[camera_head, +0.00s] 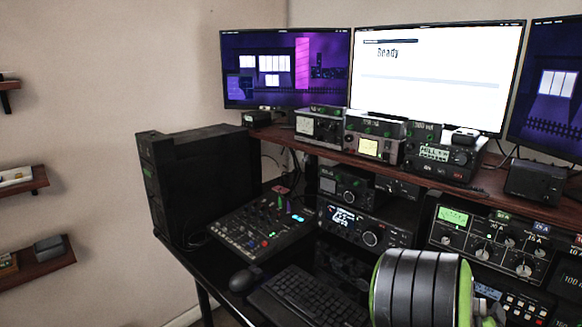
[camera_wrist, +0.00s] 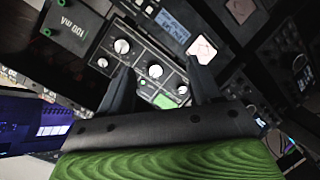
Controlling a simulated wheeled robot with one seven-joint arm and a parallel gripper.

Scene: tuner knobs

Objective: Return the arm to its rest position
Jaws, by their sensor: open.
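My gripper (camera_wrist: 161,78) shows in the wrist view with its two dark fingers spread apart. Nothing is between the fingers but the view of a radio panel (camera_wrist: 158,52) with several knobs beyond them. Whether the fingertips touch the panel I cannot tell, though they look apart from it. In the head view my arm, black with green edges, rises at the bottom right in front of the desk. The gripper's fingers do not show in that view.
A keyboard (camera_head: 308,298), a mouse (camera_head: 245,279) and a mixer (camera_head: 262,224) lie on the black desk. Radio units (camera_head: 488,242) fill the right side, below a wooden shelf (camera_head: 275,134) holding more equipment. Monitors (camera_head: 435,75) stand behind. Open floor room is at the lower left.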

